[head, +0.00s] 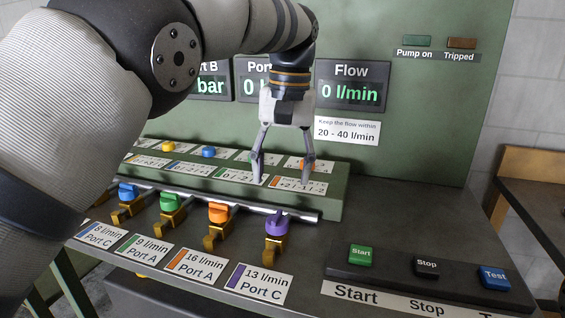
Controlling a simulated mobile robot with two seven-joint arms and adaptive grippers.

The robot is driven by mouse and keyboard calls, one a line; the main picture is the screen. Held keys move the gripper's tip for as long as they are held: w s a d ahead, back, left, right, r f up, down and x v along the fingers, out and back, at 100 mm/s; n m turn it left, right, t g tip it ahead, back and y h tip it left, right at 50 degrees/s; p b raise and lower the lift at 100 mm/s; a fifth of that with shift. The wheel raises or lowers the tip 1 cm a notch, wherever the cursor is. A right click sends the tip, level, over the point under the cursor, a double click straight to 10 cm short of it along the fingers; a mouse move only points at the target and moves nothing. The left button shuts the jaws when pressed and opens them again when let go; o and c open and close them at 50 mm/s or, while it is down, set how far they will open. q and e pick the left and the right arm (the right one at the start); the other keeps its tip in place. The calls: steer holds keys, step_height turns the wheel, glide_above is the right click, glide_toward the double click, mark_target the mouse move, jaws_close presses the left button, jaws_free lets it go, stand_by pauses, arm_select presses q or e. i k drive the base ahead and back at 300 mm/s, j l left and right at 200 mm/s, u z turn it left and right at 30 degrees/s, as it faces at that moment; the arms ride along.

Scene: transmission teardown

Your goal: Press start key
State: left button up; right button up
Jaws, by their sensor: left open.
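The green Start key (360,255) sits at the left end of a dark key strip (340,265) at the front right of the bench. The black Stop key (426,266) and the blue Test key (494,277) are on the same strip to its right. My left gripper (281,181) is open and points down, its fingers apart over the labelled green ledge. It is up and to the left of the Start key, clear of it. One finger stands in front of an orange part on the ledge. My right gripper is not in view.
Blue, green, orange and purple valves (277,226) with brass fittings stand along a rail left of the keys. The panel's Flow display (351,91) reads 0 l/min. The Pump on lamp (417,41) and Tripped lamp (462,43) look dim. The bench behind the keys is bare.

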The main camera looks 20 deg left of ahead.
mark_target(359, 255)
steer(key=k, duration=1)
